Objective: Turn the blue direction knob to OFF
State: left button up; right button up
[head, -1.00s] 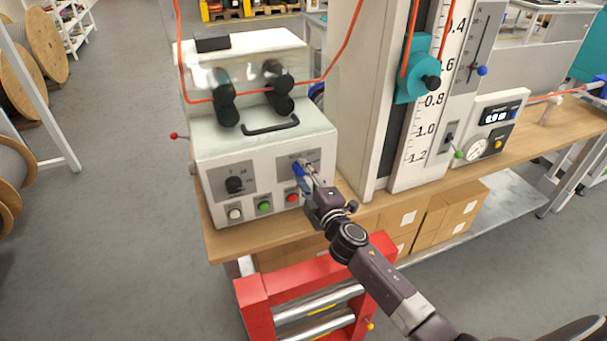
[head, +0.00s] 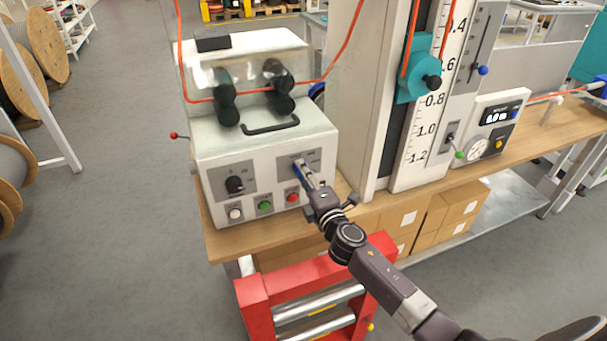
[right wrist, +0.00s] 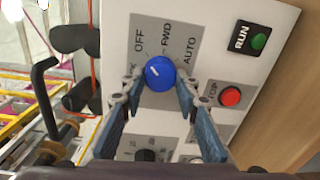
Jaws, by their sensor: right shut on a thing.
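The blue direction knob (right wrist: 160,73) sits on a grey plate on the front of the white machine. It also shows as a small blue patch in the head view (head: 297,171). In the right wrist view, OFF, FWD and AUTO are printed around the knob's upper side. A white mark on the knob lies left of its middle, slanted; exactly which label it points at is hard to tell. My right gripper (right wrist: 158,92) is shut on the knob, one fingertip on each side. It also shows in the head view (head: 303,173). My left gripper is not in view.
A black knob (head: 235,184) is on the left plate. White, green (head: 265,205) and red (head: 292,197) buttons sit below. A black handle (head: 270,126) is above. A red roller stand (head: 258,290) is under my right arm.

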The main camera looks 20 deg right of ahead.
jog(key=shift+f, duration=0.1)
jog(key=o, duration=1.1)
jog(key=shift+s, duration=0.15)
jog(key=s, duration=1.1)
jog(key=shift+s+r, duration=0.3)
jog(key=shift+s, duration=0.1)
